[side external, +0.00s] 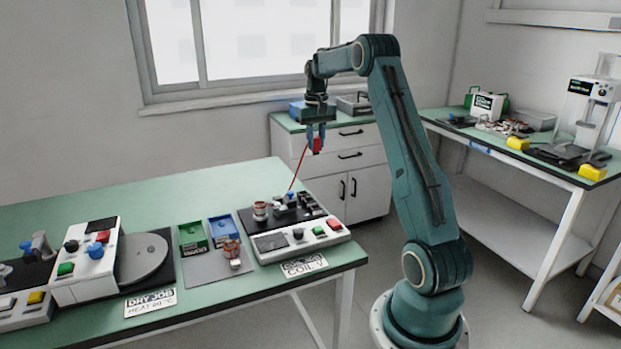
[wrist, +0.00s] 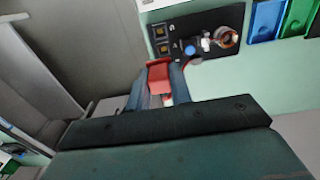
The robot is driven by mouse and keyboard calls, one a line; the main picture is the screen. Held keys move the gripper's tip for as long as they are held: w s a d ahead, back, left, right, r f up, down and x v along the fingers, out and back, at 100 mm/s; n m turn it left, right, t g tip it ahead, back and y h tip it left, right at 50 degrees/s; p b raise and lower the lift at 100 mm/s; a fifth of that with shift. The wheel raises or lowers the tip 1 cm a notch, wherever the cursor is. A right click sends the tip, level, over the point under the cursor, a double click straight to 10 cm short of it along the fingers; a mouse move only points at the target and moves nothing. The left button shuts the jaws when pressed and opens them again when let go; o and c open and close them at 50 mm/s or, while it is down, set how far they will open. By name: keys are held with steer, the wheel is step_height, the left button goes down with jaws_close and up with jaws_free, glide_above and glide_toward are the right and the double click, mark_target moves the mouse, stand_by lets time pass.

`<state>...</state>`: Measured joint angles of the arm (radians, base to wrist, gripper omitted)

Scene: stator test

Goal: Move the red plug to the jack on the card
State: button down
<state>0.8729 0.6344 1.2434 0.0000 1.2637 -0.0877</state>
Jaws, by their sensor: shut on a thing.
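The red plug (side external: 317,146) is held between the fingers of my gripper (side external: 316,133), high above the bench. In the wrist view the plug (wrist: 159,78) sits between the blue-grey fingers of my gripper (wrist: 158,85). A thin red lead (side external: 298,168) runs from the plug down to the test unit (side external: 272,244) on the right end of the green bench. In the wrist view the unit's black card (wrist: 180,24) shows two square sockets, one above the other, at its left, and a blue knob. Which one is the jack I cannot tell.
A green bin (side external: 192,237) and a blue bin (side external: 222,229) stand left of the unit, with a copper-wound stator (side external: 231,249) in front. A white control box (side external: 85,262) and grey disc (side external: 142,258) stand further left. The bench's back (side external: 130,207) is clear.

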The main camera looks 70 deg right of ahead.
steer(key=w+d+f, duration=0.1)
steer(key=f, duration=0.5)
steer(key=w+d+f, duration=0.2)
steer(key=f, duration=0.5)
steer(key=shift+w+d, duration=0.3)
steer(key=shift+f, duration=0.1)
steer(key=shift+f, duration=2.2)
steer(key=shift+f, duration=1.1)
steer(key=c, duration=1.2)
jaws_free()
steer(key=shift+o, duration=0.2)
steer(key=shift+r, duration=0.15)
